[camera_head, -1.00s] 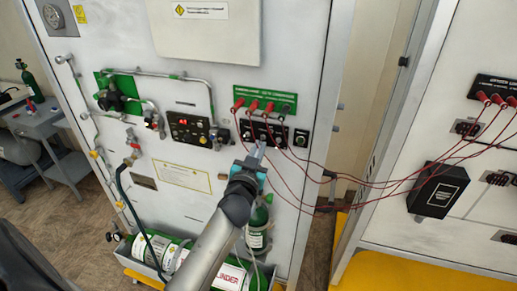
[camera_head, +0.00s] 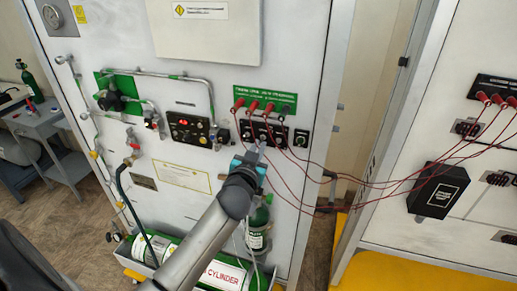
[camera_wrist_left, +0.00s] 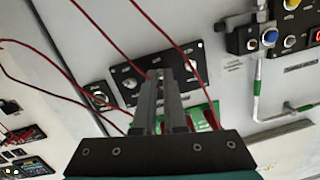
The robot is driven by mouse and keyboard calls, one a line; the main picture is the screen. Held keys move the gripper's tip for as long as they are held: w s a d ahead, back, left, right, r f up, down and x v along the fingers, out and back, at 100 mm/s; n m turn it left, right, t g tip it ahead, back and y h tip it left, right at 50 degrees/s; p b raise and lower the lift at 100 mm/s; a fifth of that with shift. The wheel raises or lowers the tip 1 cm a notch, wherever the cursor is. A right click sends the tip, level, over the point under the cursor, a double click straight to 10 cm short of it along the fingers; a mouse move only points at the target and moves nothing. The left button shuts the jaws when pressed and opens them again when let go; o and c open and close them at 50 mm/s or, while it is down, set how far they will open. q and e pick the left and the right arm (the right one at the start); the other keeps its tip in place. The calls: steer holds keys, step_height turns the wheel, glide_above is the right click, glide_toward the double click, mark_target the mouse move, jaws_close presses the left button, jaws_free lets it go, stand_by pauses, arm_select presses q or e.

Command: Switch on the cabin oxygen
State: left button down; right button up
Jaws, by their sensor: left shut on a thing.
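A black switch panel (camera_head: 274,133) sits on the white trainer cabinet under a green label plate (camera_head: 264,99). It also shows in the wrist view (camera_wrist_left: 127,84), with round knobs or switches on it. My left gripper (camera_head: 261,148) is at the panel's lower middle. In the wrist view my left gripper's fingers (camera_wrist_left: 163,75) are close together, with their tips at the panel. They are shut on a small switch that the fingertips hide. Its position cannot be seen. My right gripper is not in view.
Red plugs (camera_head: 268,108) with red leads hang above and right of my left gripper. A control panel with a red display (camera_head: 187,128) is to the left. A black box (camera_head: 438,190) is on the right cabinet.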

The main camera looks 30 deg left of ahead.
arm_select(q)
steer(key=r+g, duration=0.1)
steer(key=g+h, duration=0.1)
steer(key=g, duration=0.1)
steer(key=shift+w+r+g, duration=0.15)
steer(key=shift+r+g, duration=0.15)
steer(key=shift+r, duration=0.05)
steer(key=shift+w+r+m+g+h, duration=0.1)
steer(key=shift+r+g+h, duration=0.15)
steer(key=shift+g, duration=0.6)
steer(key=shift+w+r+m+g+h, duration=0.1)
steer(key=shift+w+r+g+h, duration=0.1)
steer(key=shift+g, duration=0.6)
steer(key=shift+w+r+m+g+h, duration=0.1)
steer(key=shift+r+g+h, duration=0.15)
steer(key=shift+g, duration=0.6)
steer(key=shift+a, duration=0.1)
steer(key=c, duration=1)
jaws_free()
